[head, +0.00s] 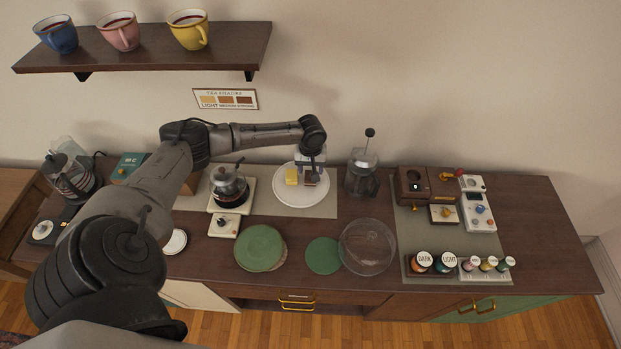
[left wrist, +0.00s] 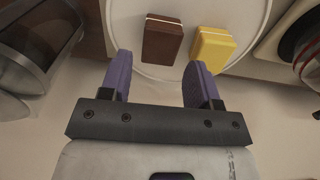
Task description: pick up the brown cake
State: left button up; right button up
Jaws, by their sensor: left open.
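The brown cake (head: 310,181) is a small dark block on the round white plate (head: 301,200). A yellow cake (head: 291,175) sits just left of it. My left gripper (head: 311,163) is over the back part of the plate and partly hides the brown cake. In the left wrist view its two purple fingers (left wrist: 160,72) are spread, with nothing held. The brown cake (left wrist: 162,40) shows there between and beyond the fingertips. The yellow cake (left wrist: 212,48) lies beside it, partly behind the right-hand finger. Whether a finger touches either cake I cannot tell. My right gripper is not seen.
A French press (head: 362,178) stands right of the plate, and a glass kettle (head: 228,184) on a scale stands left. In front are a clear dome (head: 367,247) and green plates (head: 259,246). A shelf (head: 140,52) with cups hangs above left.

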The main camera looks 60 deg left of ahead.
pick_arm(q)
jog(key=shift+f, duration=2.65)
jog(key=c, duration=0.7)
jog(key=shift+r, duration=0.1)
